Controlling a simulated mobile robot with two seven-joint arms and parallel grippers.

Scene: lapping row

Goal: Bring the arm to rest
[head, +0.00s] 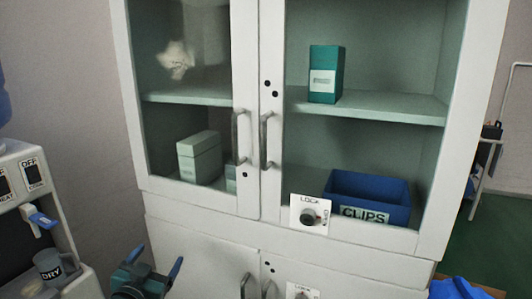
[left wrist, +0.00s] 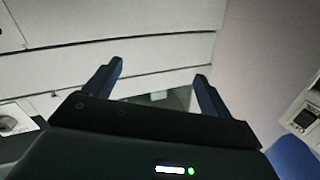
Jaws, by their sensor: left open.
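My left gripper (head: 157,262) is low at the left of the head view, in front of the white cabinet's lower part. Its two blue-tipped fingers stand apart and point up. In the left wrist view, my left gripper (left wrist: 160,74) shows its two dark fingers spread wide, with nothing between them. My right gripper does not show clearly in either view.
A white glass-fronted cabinet (head: 247,228) fills the middle. Inside are a green box (head: 325,72), a pale green box (head: 199,158) and a blue CLIPS bin (head: 370,192). A water dispenser (head: 20,165) with a mug (head: 48,266) stands left. A blue object (head: 458,289) is lower right.

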